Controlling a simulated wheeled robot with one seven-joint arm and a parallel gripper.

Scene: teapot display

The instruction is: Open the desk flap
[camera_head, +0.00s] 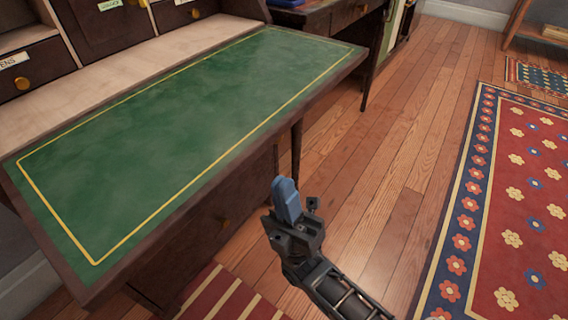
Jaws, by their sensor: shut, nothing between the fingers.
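The desk flap (185,135) lies lowered and about level, its green panel with a yellow border line facing up. It spans the left and middle of the view, with a dark wooden edge around it. My gripper (286,192) is in front of the flap's front edge, to the right of its middle in the picture and apart from it. Its blue fingers are together with nothing between them. The underside of the flap is hidden.
Small drawers with round knobs (22,83) stand behind the flap. A dark side table (335,15) stands behind right. A red patterned rug (520,200) lies right, a striped rug (225,297) below. Wooden floor (400,130) is clear between.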

